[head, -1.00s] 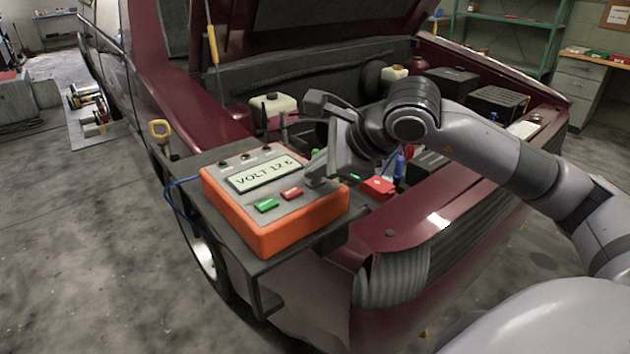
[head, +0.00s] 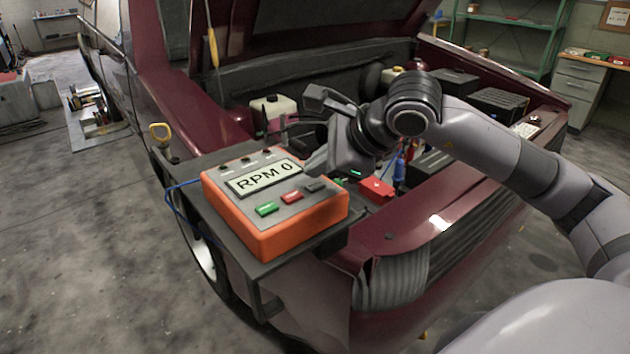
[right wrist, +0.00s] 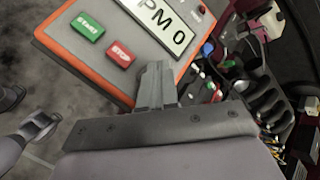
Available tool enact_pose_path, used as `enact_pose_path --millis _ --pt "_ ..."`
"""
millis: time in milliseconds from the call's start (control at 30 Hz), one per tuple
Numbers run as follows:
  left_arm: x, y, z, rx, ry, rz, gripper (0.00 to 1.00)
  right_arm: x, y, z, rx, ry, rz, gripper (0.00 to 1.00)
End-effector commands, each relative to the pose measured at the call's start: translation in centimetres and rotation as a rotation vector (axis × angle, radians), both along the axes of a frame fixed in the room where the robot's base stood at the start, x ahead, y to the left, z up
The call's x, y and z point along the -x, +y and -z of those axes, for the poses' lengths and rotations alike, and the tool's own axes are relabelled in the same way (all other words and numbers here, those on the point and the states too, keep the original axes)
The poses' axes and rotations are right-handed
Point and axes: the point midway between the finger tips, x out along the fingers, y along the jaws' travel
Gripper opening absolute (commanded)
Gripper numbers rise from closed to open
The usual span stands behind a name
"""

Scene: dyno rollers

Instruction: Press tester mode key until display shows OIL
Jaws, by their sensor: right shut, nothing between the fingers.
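The orange tester (head: 300,228) sits on a dark tray at the front left of the car; its display (head: 264,178) reads RPM 0. The face has a green key (head: 266,209), a red key (head: 291,197) and a dark grey key (head: 315,186) in a row. In the right wrist view the green START key (right wrist: 87,26) and red STOP key (right wrist: 121,53) show, and the display (right wrist: 165,16) is partly cut off. My right gripper (head: 312,168) is shut and empty, just above the grey key, seemingly apart from it. In the wrist view its fingers (right wrist: 155,82) hide that key.
The dark tray (head: 267,266) carries the tester beside the open engine bay. A red box (head: 377,188) and a bottle with a pink lower part (head: 275,112) stand behind it.

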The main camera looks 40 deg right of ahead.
Motion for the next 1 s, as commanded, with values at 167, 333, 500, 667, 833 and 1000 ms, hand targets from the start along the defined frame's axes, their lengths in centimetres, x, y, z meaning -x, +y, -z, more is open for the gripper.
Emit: enact_pose_path --millis 167,333,500,667,833,1000 --pt "0.0 0.0 0.0 0.000 0.000 0.000 0.57 0.0 0.0 0.0 0.000 0.000 0.000 0.00" --pt "0.0 0.0 -0.6 0.000 0.000 0.000 0.57 0.0 0.0 -0.8 0.000 -0.002 0.001 0.00" --pt "0.0 0.0 -1.8 0.000 0.000 0.000 0.57 0.0 0.0 -2.5 0.000 -0.003 0.001 0.00" --pt "0.0 0.0 -2.9 0.000 0.000 0.000 0.57 0.0 0.0 -4.1 0.000 -0.002 0.001 0.00" --pt "0.0 0.0 -3.6 0.000 0.000 0.000 0.57 0.0 0.0 -5.1 0.000 -0.001 0.000 0.00" --pt "0.0 0.0 -3.4 0.001 0.000 -0.001 0.57 0.0 0.0 -5.0 0.000 -0.001 0.001 0.00"
